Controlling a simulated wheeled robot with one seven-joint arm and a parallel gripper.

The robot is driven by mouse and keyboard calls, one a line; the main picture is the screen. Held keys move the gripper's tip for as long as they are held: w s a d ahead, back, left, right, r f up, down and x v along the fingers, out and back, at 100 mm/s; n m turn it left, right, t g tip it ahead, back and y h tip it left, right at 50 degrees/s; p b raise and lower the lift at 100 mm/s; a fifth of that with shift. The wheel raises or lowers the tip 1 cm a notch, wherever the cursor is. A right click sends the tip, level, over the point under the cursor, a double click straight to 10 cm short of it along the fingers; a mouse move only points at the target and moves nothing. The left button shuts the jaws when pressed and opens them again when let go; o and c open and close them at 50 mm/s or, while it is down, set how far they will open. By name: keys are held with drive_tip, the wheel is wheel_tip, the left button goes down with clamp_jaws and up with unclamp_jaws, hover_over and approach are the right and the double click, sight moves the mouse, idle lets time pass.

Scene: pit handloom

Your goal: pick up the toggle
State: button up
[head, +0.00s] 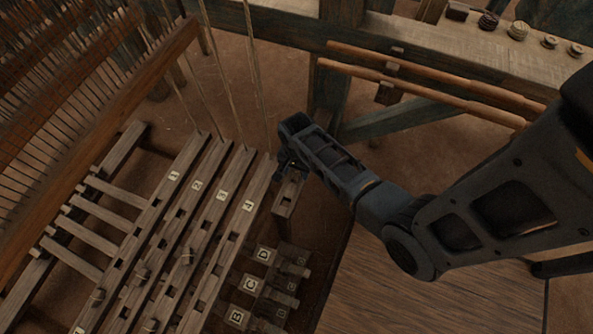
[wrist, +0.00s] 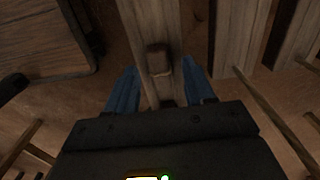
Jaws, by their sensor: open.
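A small brown wooden block, which looks like the toggle (wrist: 158,60), sits on a pale wooden bar (wrist: 135,22) in the wrist view. My gripper (wrist: 159,70) is open, with one blue finger on each side of the bar and the block between the fingertips in the picture. I cannot tell how far above the block they are. In the head view my gripper (head: 291,162) hangs over the end of a short wooden bar (head: 286,196), and my arm hides the toggle there.
Numbered wooden treadles (head: 210,225) lie just left of my gripper, with cords rising from them. Lettered blocks (head: 250,284) stand below it. A wooden bench (head: 430,285) is at lower right. Two round rods (head: 430,88) and a beam with small items (head: 480,52) run behind.

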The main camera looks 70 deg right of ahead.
drive_tip(key=shift+c, duration=0.2)
clamp_jaws()
idle(0.3)
